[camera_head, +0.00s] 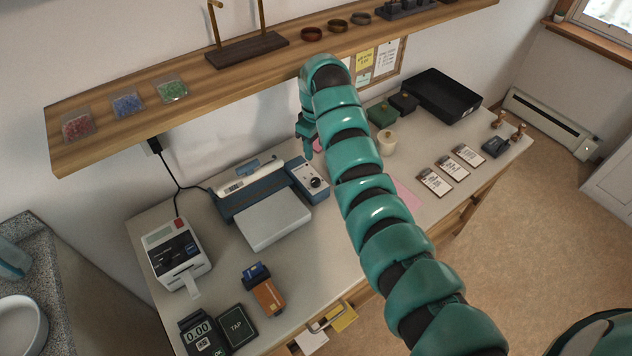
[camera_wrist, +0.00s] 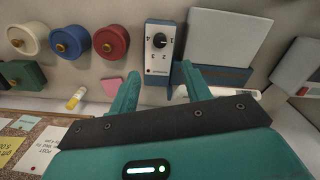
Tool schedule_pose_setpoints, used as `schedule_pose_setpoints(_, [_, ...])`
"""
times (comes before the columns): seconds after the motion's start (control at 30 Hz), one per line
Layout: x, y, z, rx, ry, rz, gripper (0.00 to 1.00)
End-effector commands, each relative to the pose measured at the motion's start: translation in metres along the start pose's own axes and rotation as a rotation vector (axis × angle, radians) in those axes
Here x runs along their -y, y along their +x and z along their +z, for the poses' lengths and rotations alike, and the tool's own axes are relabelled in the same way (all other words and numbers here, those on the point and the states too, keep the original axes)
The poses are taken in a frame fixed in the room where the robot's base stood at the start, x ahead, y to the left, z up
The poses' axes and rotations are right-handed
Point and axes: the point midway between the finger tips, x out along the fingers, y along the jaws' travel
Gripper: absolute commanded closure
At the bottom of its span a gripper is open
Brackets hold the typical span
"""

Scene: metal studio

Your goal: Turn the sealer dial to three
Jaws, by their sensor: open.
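The blue and white sealer (camera_head: 268,218) stands at the back left of the worktop, with its control box (camera_head: 306,183) at its right end. The box carries a dark round dial (camera_head: 316,182). In the wrist view, the dial (camera_wrist: 159,40) is on the box's light face with small marks around it, upside down. Its exact setting is too small to read surely. My gripper (camera_head: 307,147) is above and behind the control box, below the shelf. In the wrist view my gripper (camera_wrist: 160,76) has its fingers apart, with the box between and beyond them and nothing held.
A wooden shelf (camera_head: 200,95) runs above the worktop. A label printer (camera_head: 178,258) stands left of the sealer, and a card reader (camera_head: 240,322) in front. Round knobbed containers, including a red one (camera_wrist: 110,43), stand near the control box. A black tray (camera_head: 440,97) lies farther right.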

Motion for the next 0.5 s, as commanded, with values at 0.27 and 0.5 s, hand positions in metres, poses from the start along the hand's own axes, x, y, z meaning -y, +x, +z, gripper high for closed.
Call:
schedule_pose_setpoints(0.27, [0.001, 0.046, 0.001, 0.005, 0.001, -0.003, 0.52])
schedule_pose_setpoints(0.5, [0.001, 0.082, 0.002, 0.006, 0.001, -0.004, 0.52])
